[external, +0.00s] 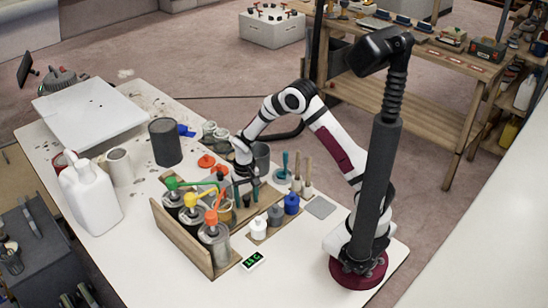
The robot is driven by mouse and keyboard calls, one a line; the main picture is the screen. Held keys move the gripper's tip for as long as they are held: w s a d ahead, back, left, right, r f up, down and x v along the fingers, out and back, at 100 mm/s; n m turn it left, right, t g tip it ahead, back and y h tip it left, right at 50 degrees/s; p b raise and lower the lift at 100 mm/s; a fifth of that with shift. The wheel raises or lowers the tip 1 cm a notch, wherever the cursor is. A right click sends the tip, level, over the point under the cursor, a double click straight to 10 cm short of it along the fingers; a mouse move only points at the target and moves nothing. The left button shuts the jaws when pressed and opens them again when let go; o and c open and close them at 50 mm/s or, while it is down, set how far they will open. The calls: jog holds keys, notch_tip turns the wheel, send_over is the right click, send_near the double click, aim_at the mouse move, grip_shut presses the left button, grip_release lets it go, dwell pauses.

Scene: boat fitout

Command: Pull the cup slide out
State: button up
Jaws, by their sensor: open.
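My gripper (246,192) is open, with its dark fingers pointing down over the right side of the wooden pump rack (180,243). I cannot clearly make out the cup slide among these parts, nor whether the fingers touch anything.
White, grey and blue bottles (275,215) stand right of the gripper on a small wooden board. A small green-lit display (254,260) lies in front. The front right of the bench is clear.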

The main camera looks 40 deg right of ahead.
grip_shut()
dwell(1.4)
